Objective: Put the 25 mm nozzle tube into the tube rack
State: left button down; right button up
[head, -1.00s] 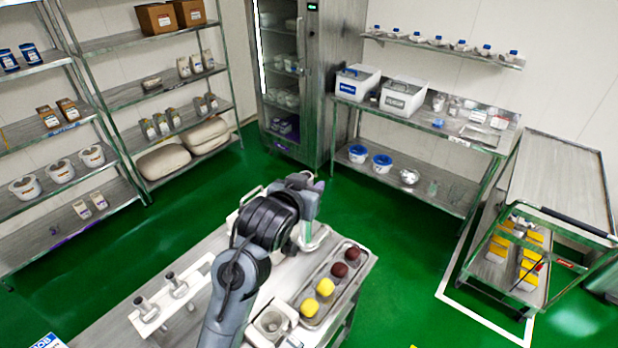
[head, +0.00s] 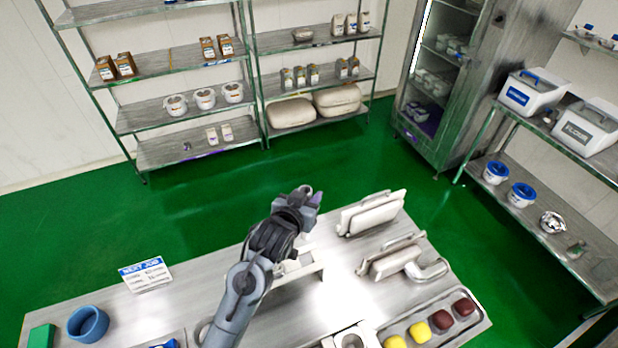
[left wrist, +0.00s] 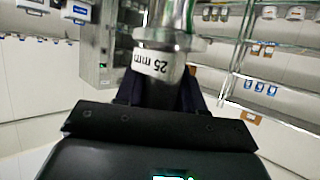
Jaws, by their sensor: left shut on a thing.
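The 25 mm nozzle tube (left wrist: 158,62) is a metal tube with a flange and a white "25 mm" label in the left wrist view. My left gripper (left wrist: 160,95) is shut on it. In the head view my left gripper (head: 308,198) is above the far edge of the steel table; the tube is too small to make out there. A white piece (head: 308,268), apparently the tube rack, shows partly behind my left arm; the arm hides the rest and any tubes in it. My right gripper is not in view.
Shelves (head: 190,115) stand behind, with open green floor (head: 200,205) between.

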pick_arm(q)
jog(key=shift+s+f, duration=0.4)
jog(key=shift+f, duration=0.2)
jog(key=shift+s+f, duration=0.35)
jog(key=shift+f, duration=0.25)
jog(key=shift+s+f, duration=0.1)
jog(key=shift+f, duration=0.3)
jog(key=b, duration=0.6)
send_over(308, 238)
jog(key=f, duration=0.4)
jog(key=shift+w+f, duration=0.4)
jog(key=shift+r+p, duration=0.3)
jog(key=shift+p, duration=0.2)
jog(key=shift+r+p, duration=0.15)
jog(key=shift+p, duration=0.4)
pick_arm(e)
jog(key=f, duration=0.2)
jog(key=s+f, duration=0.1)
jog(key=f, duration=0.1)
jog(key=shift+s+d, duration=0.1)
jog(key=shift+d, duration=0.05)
pick_arm(q)
jog(key=shift+f, duration=0.2)
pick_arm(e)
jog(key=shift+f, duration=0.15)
pick_arm(q)
jog(key=shift+f+b, duration=1.4)
jog(key=shift+f, duration=1.45)
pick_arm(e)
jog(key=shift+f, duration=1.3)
